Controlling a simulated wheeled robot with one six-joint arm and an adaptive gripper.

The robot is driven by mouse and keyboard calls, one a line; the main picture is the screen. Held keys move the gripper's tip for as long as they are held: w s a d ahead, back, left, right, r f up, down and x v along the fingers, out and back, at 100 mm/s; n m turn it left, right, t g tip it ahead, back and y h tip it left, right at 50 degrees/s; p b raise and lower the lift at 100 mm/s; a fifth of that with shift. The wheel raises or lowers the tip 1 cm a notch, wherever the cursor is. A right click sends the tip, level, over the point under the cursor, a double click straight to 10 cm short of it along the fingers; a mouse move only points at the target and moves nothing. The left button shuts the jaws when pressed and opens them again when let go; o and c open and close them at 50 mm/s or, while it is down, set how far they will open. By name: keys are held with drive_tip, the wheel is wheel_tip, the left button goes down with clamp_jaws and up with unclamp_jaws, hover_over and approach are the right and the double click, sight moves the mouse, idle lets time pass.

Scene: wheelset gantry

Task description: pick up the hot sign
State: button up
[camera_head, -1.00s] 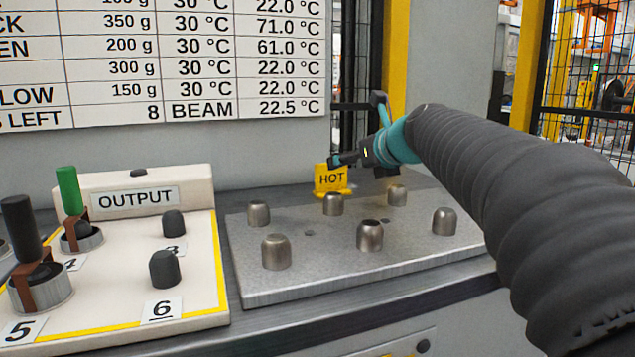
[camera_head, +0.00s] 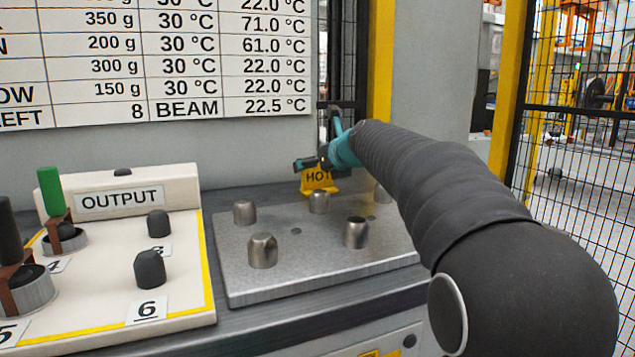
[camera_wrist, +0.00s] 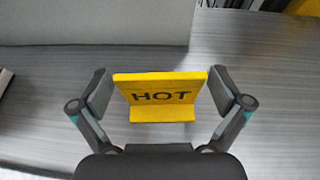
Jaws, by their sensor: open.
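The hot sign (camera_wrist: 160,95) is a small yellow bent plate with the dark word HOT, standing on the grey counter. In the wrist view it lies between the two fingers of my gripper (camera_wrist: 160,92), which are open with a gap on each side. In the head view the sign (camera_head: 319,182) stands behind the metal plate with pegs, its top partly covered by my gripper (camera_head: 315,163). I cannot tell from the head view whether a finger touches it.
A metal plate (camera_head: 290,275) with several steel pegs lies in front of the sign. The OUTPUT tray (camera_head: 185,285) with numbered spots stands at left. A wall (camera_head: 230,150) with a printed table rises behind. A wire-mesh fence (camera_head: 570,190) is at right.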

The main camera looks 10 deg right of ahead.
drive_tip(key=c, duration=0.9)
drive_tip(key=shift+r, duration=0.15)
